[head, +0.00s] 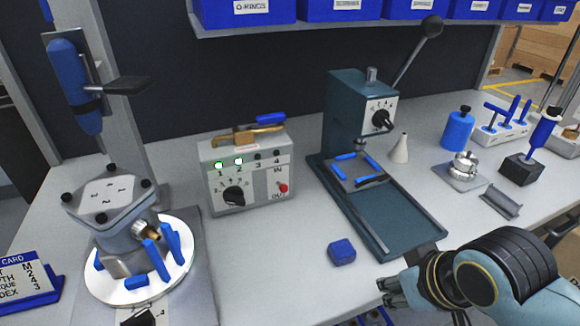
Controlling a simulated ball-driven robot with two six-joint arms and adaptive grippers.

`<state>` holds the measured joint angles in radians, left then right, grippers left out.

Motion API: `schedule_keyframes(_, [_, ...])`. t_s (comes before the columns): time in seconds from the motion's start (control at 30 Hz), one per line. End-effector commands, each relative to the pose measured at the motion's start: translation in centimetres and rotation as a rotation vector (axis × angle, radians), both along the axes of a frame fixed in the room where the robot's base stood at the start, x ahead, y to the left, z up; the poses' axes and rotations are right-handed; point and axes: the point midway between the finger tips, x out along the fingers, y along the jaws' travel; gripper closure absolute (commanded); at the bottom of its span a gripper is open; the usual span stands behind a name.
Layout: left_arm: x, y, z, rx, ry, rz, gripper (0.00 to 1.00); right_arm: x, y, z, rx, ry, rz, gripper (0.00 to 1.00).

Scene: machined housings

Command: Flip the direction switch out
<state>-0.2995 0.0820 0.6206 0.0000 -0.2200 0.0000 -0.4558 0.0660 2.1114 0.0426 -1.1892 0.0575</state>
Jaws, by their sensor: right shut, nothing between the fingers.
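The direction switch (283,187) is a small red-tipped lever on the front right of a grey control box (247,172). It sits between the printed words IN above and OUT below; which way it is thrown is too small to tell. The box also has a black rotary knob (234,196) and a row of lamps numbered 1 to 4, with 1 and 2 lit green. My right gripper (384,291) is shut and empty at the lower right, nearer than the box and well apart from the switch. My left gripper is not in view.
A blue block (341,252) lies on the bench between my right gripper and the box. A dark green press (361,120) with a long base stands right of the box. A grey housing on a white round plate (106,289) stands at left. Bench in front of the box is clear.

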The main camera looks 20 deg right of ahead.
Motion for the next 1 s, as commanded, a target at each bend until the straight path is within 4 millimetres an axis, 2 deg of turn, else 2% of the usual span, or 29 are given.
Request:
schedule_keyframes(0.03, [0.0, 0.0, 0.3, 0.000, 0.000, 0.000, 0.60, 2.4, 1.0, 1.0, 0.045, -0.067, -0.027, 1.00])
schedule_keyframes(0.2, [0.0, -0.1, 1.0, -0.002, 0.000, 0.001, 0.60, 9.2, 3.7, 5.1, 0.192, -0.284, -0.110, 1.00])
schedule_keyframes(0.3, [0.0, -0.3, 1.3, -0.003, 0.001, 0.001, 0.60, 12.5, 4.9, 7.8, 0.276, -0.398, -0.154, 1.00])
schedule_keyframes(0.4, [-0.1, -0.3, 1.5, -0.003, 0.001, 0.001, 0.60, 14.9, 5.8, 10.0, 0.343, -0.485, -0.189, 1.00])
schedule_keyframes(0.5, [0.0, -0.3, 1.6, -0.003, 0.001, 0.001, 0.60, 16.1, 6.2, 11.2, 0.383, -0.532, -0.209, 1.00])
schedule_keyframes(0.6, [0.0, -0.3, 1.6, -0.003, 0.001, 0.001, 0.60, 16.5, 6.4, 11.6, 0.395, -0.547, -0.215, 1.00])
schedule_keyframes(0.87, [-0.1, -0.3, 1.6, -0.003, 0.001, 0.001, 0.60, 16.5, 6.3, 11.6, 0.393, -0.546, -0.214, 1.00])
schedule_keyframes(1.0, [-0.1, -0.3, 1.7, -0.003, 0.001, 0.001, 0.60, 17.2, 6.4, 11.2, 0.392, -0.545, -0.214, 1.00])
